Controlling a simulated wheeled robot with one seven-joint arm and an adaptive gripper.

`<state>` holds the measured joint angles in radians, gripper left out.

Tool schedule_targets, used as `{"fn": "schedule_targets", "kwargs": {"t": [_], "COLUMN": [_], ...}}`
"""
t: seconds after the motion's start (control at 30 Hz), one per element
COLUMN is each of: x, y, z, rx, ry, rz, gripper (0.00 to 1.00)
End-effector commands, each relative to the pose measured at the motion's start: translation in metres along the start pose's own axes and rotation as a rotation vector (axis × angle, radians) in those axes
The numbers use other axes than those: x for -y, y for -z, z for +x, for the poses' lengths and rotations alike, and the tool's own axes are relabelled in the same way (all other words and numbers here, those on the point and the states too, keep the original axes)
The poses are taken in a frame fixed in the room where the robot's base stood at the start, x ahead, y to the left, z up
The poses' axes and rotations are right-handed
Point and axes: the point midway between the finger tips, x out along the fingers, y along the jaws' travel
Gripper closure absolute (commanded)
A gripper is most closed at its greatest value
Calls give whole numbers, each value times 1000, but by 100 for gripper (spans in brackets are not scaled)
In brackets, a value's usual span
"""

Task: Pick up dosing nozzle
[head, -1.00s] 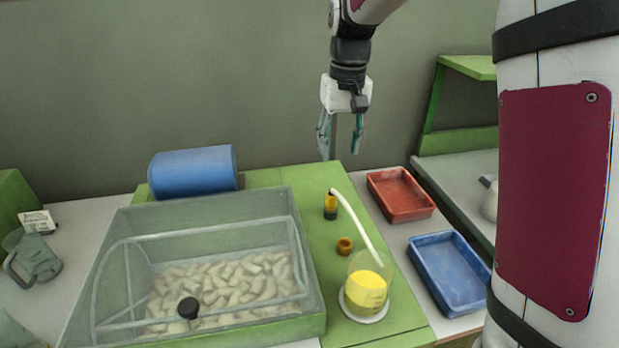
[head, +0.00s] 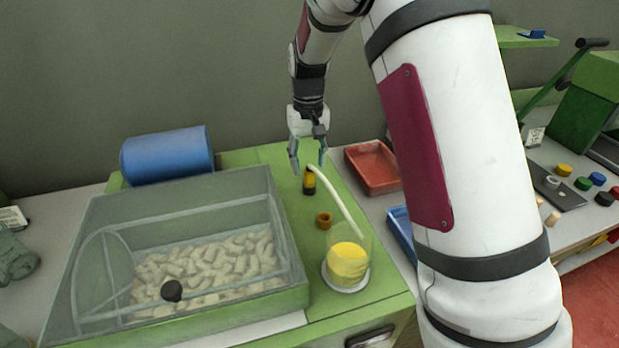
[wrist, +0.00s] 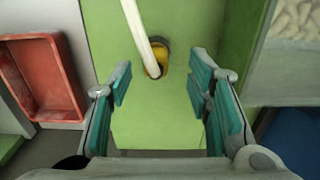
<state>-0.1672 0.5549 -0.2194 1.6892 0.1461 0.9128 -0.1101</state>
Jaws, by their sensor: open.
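A small upright yellow-and-black piece (head: 309,183), which looks like the dosing nozzle, stands on the green bench top in the head view. In the wrist view its yellow and dark top (wrist: 158,58) shows ahead of the fingers, partly covered by a pale tube. My gripper (head: 308,165) is open and empty, pointing down just above and behind the piece. In the wrist view my gripper (wrist: 163,93) has teal finger pads wide apart, with bare green surface between them. I see no contact with the piece.
The pale tube (head: 340,199) leans from a beaker of yellow powder (head: 347,264) towards the piece. A brown ring (head: 324,220) lies between them.

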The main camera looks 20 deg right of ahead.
Motion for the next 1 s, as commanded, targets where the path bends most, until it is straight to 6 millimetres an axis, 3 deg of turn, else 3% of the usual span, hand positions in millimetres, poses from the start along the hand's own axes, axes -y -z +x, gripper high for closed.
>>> {"fn": "schedule_targets", "kwargs": {"t": [0.3, 0.6, 0.63, 0.83, 1.0], "x": [-5, -5, -5, -5, -4], "y": [5, 6, 6, 6, 6], "z": [42, 47, 47, 47, 47], "rx": [3, 0, 0, 1, 0], "ry": [-1, -1, -1, -1, 0], "rz": [1, 1, 1, 0, 0], "gripper": [54, 54, 56, 100, 100]}}
